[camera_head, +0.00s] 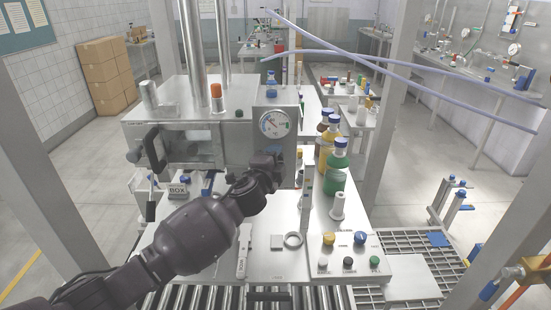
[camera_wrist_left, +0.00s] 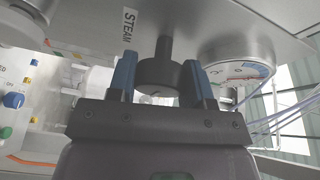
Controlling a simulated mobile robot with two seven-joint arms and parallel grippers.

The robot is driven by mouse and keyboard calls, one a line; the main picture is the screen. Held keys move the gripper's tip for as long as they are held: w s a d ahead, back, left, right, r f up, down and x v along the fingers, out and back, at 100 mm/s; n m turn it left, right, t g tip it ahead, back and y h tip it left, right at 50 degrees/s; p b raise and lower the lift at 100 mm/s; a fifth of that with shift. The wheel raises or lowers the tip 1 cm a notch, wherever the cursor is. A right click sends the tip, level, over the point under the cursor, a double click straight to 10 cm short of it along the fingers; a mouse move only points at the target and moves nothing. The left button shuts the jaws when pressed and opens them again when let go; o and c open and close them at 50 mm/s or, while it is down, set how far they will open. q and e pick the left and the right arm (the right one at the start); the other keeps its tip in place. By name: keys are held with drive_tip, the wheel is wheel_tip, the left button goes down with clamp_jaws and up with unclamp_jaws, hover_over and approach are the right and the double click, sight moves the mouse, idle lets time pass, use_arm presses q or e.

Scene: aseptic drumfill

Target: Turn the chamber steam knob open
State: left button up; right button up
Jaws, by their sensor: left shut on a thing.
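The chamber steam knob (camera_wrist_left: 158,74) is a dark round knob on a short stem, beside the "STEAM" label (camera_wrist_left: 129,25) in the left wrist view. My left gripper (camera_wrist_left: 160,78) has its two blue-tipped fingers on either side of the knob and is shut on it. In the head view my left gripper (camera_head: 275,156) is at the chamber's front panel (camera_head: 262,101), just below the round pressure gauge (camera_head: 274,124). The gripper hides the knob there. The gauge (camera_wrist_left: 240,70) also shows right of the knob in the wrist view.
Several bottles, including a green one (camera_head: 337,172), stand right of the panel. A button box (camera_head: 349,260) sits at the front right of the table. Rollers run along the table's front edge.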

idle(0.4)
use_arm(q)
drive_tip(key=o, duration=0.9)
drive_tip(key=shift+d, duration=0.1)
drive_tip(key=shift+b+v, duration=0.5)
drive_tip(key=shift+v, duration=4.9)
